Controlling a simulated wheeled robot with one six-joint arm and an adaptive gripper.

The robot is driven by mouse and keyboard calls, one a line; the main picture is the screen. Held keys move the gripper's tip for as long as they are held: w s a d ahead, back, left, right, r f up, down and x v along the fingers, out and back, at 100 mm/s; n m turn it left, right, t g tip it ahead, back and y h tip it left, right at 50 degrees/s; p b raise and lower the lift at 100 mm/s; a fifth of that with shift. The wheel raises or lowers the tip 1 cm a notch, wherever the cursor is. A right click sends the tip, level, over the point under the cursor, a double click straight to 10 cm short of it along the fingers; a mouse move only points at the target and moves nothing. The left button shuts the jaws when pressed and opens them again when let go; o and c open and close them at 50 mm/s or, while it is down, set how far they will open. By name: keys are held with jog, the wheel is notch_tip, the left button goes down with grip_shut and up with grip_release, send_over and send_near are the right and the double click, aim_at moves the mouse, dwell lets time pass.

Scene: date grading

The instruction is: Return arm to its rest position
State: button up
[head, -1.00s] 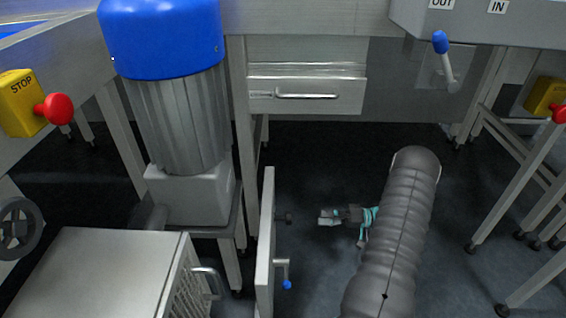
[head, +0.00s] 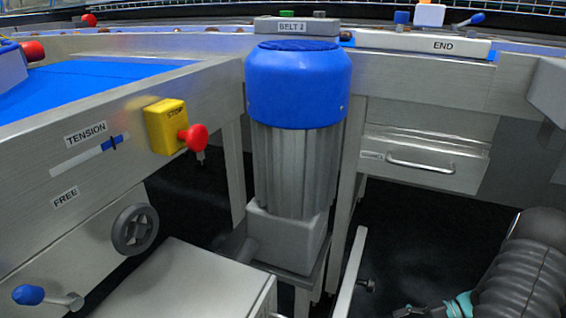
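My arm, in a ribbed dark grey sleeve (head: 522,268), fills the lower right corner of the head view. Only a small part of my gripper (head: 428,311) shows at the bottom edge, left of the sleeve and beside a teal band. Its fingertips are cut off by the frame, so I cannot see whether it is open or shut, or whether it holds anything.
A blue-capped motor (head: 297,100) stands in the middle. A yellow stop box (head: 165,126) with a red button and a handwheel (head: 135,229) are at left. A metal cabinet (head: 185,280) is at the bottom. A drawer (head: 420,160) is above dark open floor at right.

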jog(key=s+a+r+n+t+h+p, duration=0.1)
jog(key=a+r, duration=0.5)
jog(key=r, duration=0.9)
jog(key=s+a+r+n+t+h+p, duration=0.2)
jog(key=s+a+r+n+h+p, duration=0.2)
jog(key=r, duration=1.1)
jog(key=s+a+r+n+t+h+p, duration=0.2)
jog(key=s+a+r+h+p, duration=0.2)
jog(key=r, duration=1.1)
jog(key=s+a+h, duration=0.3)
jog(key=s+a, duration=0.1)
jog(key=shift+s+a+r+n+p, duration=0.15)
jog(key=shift+s+r+n+p, duration=0.15)
jog(key=shift+r+p, duration=0.1)
